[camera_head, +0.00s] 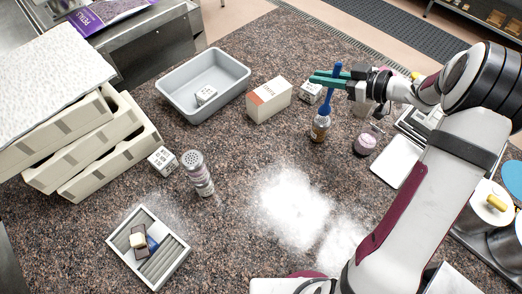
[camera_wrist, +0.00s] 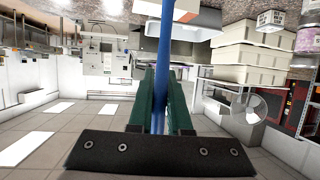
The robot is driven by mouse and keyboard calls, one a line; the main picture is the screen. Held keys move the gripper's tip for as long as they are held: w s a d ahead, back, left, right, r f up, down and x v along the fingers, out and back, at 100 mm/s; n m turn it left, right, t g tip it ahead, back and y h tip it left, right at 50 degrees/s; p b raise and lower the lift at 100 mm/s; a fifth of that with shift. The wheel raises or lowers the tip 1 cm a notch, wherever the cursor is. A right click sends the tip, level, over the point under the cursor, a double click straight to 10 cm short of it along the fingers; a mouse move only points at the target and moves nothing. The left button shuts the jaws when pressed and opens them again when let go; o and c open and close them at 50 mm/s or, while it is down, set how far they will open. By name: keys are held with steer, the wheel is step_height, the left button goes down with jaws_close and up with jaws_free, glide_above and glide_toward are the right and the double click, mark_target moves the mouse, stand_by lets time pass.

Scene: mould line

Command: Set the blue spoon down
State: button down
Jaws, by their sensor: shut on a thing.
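The blue spoon (camera_head: 329,92) is held upright in the head view, with its lower end just above or at an amber bottle (camera_head: 320,129); I cannot tell whether it touches or enters it. My gripper (camera_head: 328,78) has green fingers shut around the spoon's upper part. In the wrist view the blue spoon (camera_wrist: 165,50) runs between the green fingers of my gripper (camera_wrist: 162,88), and its far end is out of the frame.
A carton (camera_head: 268,101), a grey tub (camera_head: 207,84) and a white cube (camera_head: 310,92) stand left of the bottle. A pink jar (camera_head: 365,144) is to its right. White powder (camera_head: 295,207) covers the middle counter. A shaker (camera_head: 197,174) and a small tray (camera_head: 181,247) stand at left.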

steer(key=s+a+n+g+y, duration=0.2)
steer(key=s+a+n+g, duration=0.4)
steer(key=s, duration=0.4)
steer(key=w+a+f+m+t, duration=0.1)
steer(key=w+a+f, duration=0.1)
steer(key=a+f, duration=0.8)
steer(key=shift+r+x, duration=0.2)
steer(key=shift+x, duration=0.8)
steer(key=shift+w, duration=0.1)
steer(key=c, duration=0.9)
jaws_free()
steer(key=shift+f, duration=0.1)
steer(key=shift+o, duration=0.2)
